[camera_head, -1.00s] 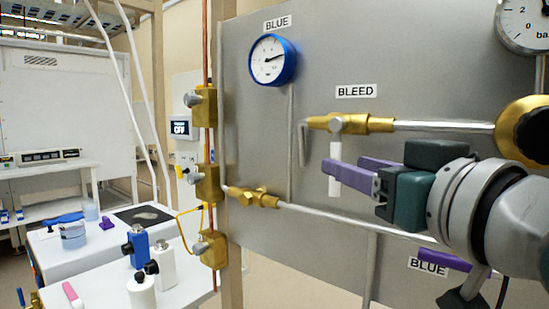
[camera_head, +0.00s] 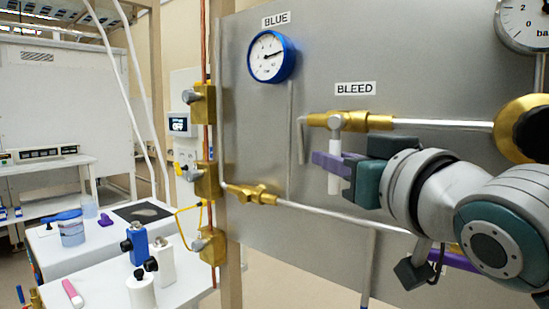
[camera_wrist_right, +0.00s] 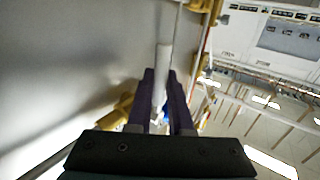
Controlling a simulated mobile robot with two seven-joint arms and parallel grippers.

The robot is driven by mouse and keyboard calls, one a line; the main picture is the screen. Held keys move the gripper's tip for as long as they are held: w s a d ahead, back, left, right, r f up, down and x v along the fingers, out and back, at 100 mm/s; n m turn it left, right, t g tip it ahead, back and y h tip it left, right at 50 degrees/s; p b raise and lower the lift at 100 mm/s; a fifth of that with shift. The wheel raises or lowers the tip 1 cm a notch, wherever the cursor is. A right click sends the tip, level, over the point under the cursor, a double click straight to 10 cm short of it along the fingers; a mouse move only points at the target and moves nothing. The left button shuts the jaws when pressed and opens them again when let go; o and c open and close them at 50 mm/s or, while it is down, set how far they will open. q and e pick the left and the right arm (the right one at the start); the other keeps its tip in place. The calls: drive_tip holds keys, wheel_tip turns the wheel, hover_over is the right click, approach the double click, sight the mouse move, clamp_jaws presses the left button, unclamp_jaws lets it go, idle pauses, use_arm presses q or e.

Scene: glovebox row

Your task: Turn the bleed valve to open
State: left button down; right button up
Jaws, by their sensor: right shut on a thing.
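The bleed valve (camera_head: 349,121) is a brass body on a horizontal steel pipe, under the BLEED label (camera_head: 355,88). Its white lever handle (camera_head: 334,184) hangs straight down from the body, across the pipe's line. My right gripper (camera_head: 333,163) comes in from the right with purple fingers and is shut on the lever, around its middle. In the right wrist view the white lever (camera_wrist_right: 164,58) runs up from between the two fingers (camera_wrist_right: 161,75). The fingers hide part of the lever. My left gripper is not in view.
A blue-rimmed gauge (camera_head: 271,57) is above left on the grey panel (camera_head: 420,55). Another brass valve (camera_head: 249,194) and a sloping pipe lie below. A large round brass fitting (camera_head: 522,128) is at the right. A white bench (camera_head: 110,295) with bottles stands at lower left.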

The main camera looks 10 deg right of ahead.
clamp_jaws()
idle(0.4)
idle(0.5)
drive_tip(key=shift+r+p, duration=0.15)
drive_tip(key=shift+p, duration=0.15)
drive_tip(key=shift+s+d+r+n+g+h+p, duration=0.1)
drive_tip(key=shift+s+d+n+g+h+p, duration=0.45)
drive_tip(key=shift+p, duration=2.65)
drive_tip(key=shift+s+r+n+g+y+p, duration=0.15)
drive_tip(key=shift+n+g+p, duration=0.35)
drive_tip(key=shift+g+p, duration=1.85)
drive_tip(key=shift+s+d+r+n+h+p, duration=0.1)
drive_tip(key=shift+s+d+n+h+p, duration=0.35)
drive_tip(key=shift+p, duration=3.65)
drive_tip(key=shift+a, duration=0.15)
